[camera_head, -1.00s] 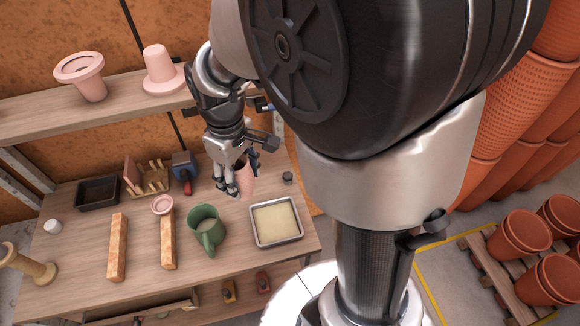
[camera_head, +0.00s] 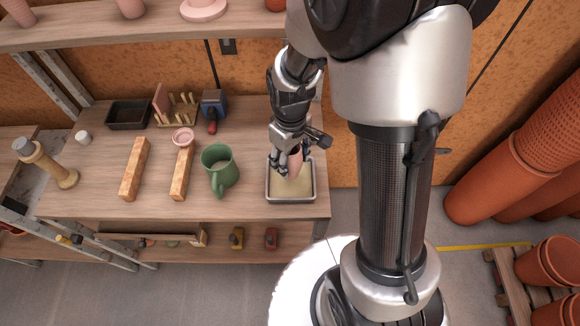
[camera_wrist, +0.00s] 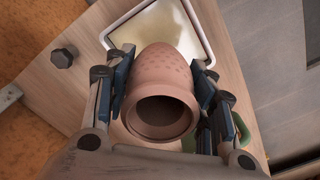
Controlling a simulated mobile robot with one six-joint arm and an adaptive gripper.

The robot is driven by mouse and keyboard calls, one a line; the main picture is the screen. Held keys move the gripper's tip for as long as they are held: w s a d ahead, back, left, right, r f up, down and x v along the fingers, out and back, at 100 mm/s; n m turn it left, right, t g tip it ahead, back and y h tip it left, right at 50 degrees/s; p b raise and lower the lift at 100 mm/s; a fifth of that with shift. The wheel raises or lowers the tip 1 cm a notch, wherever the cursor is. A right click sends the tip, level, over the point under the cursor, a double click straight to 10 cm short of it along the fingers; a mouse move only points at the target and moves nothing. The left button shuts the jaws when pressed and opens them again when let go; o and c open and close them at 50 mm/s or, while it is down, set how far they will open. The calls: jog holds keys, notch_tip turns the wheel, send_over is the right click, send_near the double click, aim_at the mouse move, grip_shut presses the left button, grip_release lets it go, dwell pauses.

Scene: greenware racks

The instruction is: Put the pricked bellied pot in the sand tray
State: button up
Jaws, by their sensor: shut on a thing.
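The pricked bellied pot (camera_wrist: 162,80) is pink-brown clay with small dimples on its belly. In the wrist view it lies between both fingers of my gripper (camera_wrist: 160,92), its open mouth toward the camera. My gripper (camera_head: 287,158) is shut on the pot, which also shows in the head view (camera_head: 295,162). The sand tray (camera_head: 268,199) is a metal-rimmed rectangular tray with pale sand, near the bench's right front. In the head view the pot overlaps the tray's rear part; I cannot tell whether it touches the sand. The tray's rim also shows beyond the pot in the wrist view (camera_wrist: 203,38).
A green mug (camera_head: 221,170) stands left of the tray. A black tray (camera_head: 129,114), a tool rack and a blue-grey block (camera_head: 214,103) stand behind. A shelf runs above.

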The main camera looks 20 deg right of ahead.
jog(key=shift+f+b, duration=0.7)
jog(key=shift+f, duration=1.5)
jog(key=shift+f, duration=0.2)
jog(key=o, duration=1.2)
jog(key=shift+r, duration=0.1)
notch_tip(320, 180, up, 12)
jog(key=p, duration=0.4)
jog(key=shift+m+t, duration=0.5)
jog(key=r, duration=0.1)
jog(key=s+r, duration=0.1)
jog(key=r, duration=0.3)
jog(key=shift+s+r, duration=0.25)
jog(key=shift+s, duration=0.05)
notch_tip(320, 180, up, 6)
jog(key=m+t, duration=0.1)
jog(key=m, duration=0.1)
send_over(291, 168)
jog(key=s, duration=0.3)
jog(key=s+d+r+m+t, duration=0.1)
jog(key=s+r+m+t, duration=0.1)
jog(key=s+r, duration=0.3)
jog(key=s, duration=0.4)
jog(key=shift+s+r+t, duration=0.15)
jog(key=shift+r+t, duration=0.05)
jog(key=shift+t, duration=0.1)
